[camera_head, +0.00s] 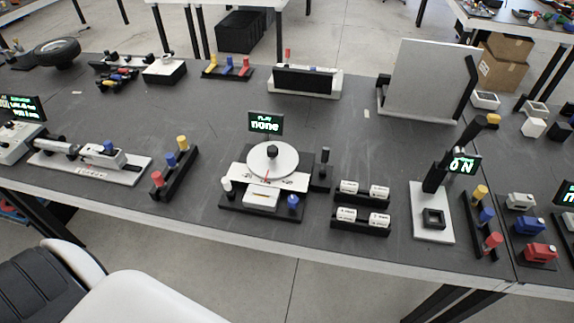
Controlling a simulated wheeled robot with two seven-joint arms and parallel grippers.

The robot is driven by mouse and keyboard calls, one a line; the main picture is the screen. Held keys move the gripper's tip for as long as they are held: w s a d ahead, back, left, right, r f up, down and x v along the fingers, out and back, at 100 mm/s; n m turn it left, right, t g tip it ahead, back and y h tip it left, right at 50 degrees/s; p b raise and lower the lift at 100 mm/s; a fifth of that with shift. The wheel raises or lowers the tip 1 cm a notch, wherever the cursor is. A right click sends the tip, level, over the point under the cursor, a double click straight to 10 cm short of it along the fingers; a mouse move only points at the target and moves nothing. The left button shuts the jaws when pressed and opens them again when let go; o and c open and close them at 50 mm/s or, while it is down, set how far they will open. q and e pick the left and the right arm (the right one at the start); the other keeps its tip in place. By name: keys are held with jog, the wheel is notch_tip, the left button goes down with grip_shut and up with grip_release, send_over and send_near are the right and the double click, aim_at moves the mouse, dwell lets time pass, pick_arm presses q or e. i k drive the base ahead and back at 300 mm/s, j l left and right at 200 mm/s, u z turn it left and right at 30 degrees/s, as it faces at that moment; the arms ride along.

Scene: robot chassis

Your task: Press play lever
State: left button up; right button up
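A device with a round white disc (288,162) stands on a black base near the table's front middle. Its small display (265,123) reads "PLAY" above "none" in green. A black upright lever-like post (323,166) stands on a small block at its right side; it looks upright. A white knob (226,185) and a blue knob (293,203) sit at the device's front corners. I cannot tell for certain which part is the play lever. Neither of my grippers is in view.
White cylinders in black racks (361,220) stand right of the device. A rack of coloured pegs (175,170) and a white slide device (92,160) stand to its left. A white device with a tilted black handle (432,210) is further right.

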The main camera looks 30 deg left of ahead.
aim_at(227, 185)
jog(key=u, duration=1.4)
